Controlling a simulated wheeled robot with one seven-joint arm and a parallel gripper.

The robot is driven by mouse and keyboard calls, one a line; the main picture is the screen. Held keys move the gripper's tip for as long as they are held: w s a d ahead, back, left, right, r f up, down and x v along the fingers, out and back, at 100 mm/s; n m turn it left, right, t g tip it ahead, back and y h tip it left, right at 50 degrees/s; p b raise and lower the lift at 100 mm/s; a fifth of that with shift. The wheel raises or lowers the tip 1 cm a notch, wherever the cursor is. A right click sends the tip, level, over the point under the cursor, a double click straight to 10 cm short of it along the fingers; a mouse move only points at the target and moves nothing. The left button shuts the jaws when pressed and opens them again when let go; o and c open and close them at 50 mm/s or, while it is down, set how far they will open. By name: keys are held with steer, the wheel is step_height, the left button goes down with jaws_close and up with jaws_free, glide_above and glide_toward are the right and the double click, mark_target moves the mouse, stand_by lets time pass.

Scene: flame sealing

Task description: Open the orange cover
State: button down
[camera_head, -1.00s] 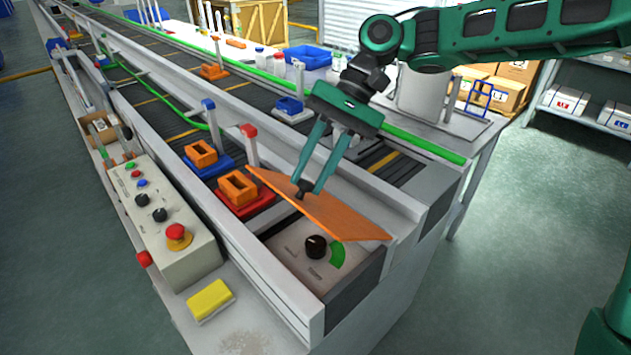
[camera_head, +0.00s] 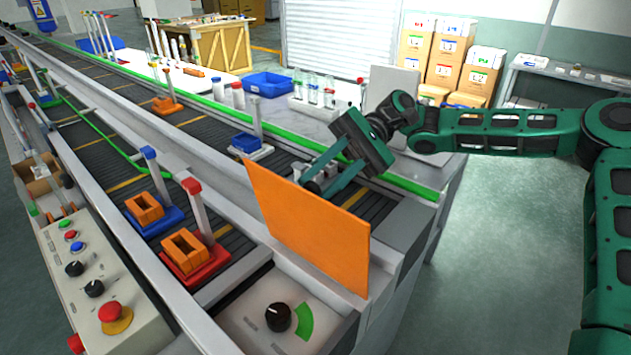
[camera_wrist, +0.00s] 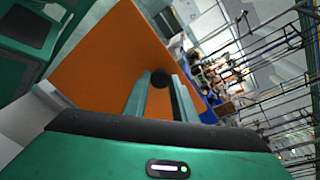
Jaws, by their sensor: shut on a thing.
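The orange cover (camera_head: 305,228) stands raised, close to upright, at the near right end of the conveyor. Below it a panel with a black knob (camera_head: 278,317) and a green arc mark is exposed. My gripper (camera_head: 308,180) is behind the cover, on its far right side, and the cover hides part of the fingers. In the wrist view the cover (camera_wrist: 110,60) fills the left and middle, and my fingers (camera_wrist: 160,88) close on a small dark round knob (camera_wrist: 160,78) on it.
A red tray (camera_head: 195,262) and a blue tray (camera_head: 153,222) with orange blocks sit left of the cover. A control box (camera_head: 85,275) with a red button is at the lower left. Bottles and a blue bin (camera_head: 267,84) stand on the table behind. The floor on the right is clear.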

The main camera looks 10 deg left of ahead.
steer(key=shift+w+d+f+g+y, duration=0.3)
steer(key=shift+w+d+g, duration=0.2)
steer(key=shift+w, duration=0.3)
steer(key=shift+w+d+f+g+y, duration=0.15)
steer(key=shift+w+d+g+y, duration=0.2)
steer(key=shift+w+d+g, duration=0.3)
steer(key=shift+w+d+f+g+y, duration=0.25)
steer(key=shift+w+d+g+y, duration=0.15)
steer(key=shift+w, duration=0.6)
steer(key=c, duration=1.5)
jaws_free()
steer(key=shift+o, duration=0.2)
steer(key=v, duration=1.1)
